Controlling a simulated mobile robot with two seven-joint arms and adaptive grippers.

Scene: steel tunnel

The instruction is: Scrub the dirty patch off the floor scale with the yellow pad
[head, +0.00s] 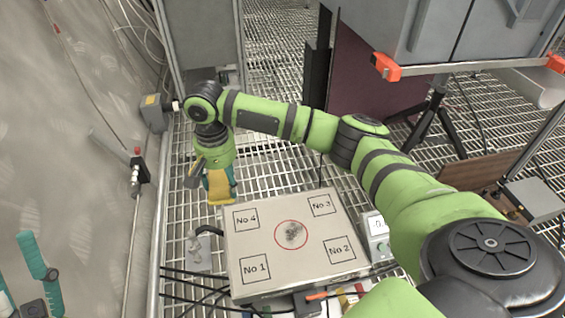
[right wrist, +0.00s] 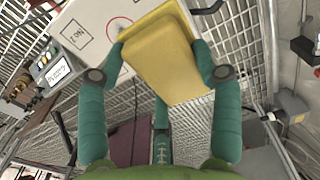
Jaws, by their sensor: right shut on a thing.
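The floor scale (head: 265,262) has a pale square plate marked No 1 to No 4. A dark dirty patch (head: 292,234) lies inside a red circle at the plate's middle. My right gripper (head: 217,185) is shut on the yellow pad (head: 221,189) and holds it near the plate's far left corner, beside the No 4 mark. In the right wrist view the pad (right wrist: 165,55) sits between the teal fingers, with part of the scale plate (right wrist: 95,25) behind it. My left gripper (head: 22,262) shows partly at the lower left edge, its fingers apart, with no object visible between them.
A small display unit (head: 377,235) stands at the scale's right side. Cables and small items lie along its near edge. A wall (head: 75,120) runs along the left, with a grey box (head: 153,112) on it. Grey cabinets (head: 440,35) stand at the back right. The floor is steel grating.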

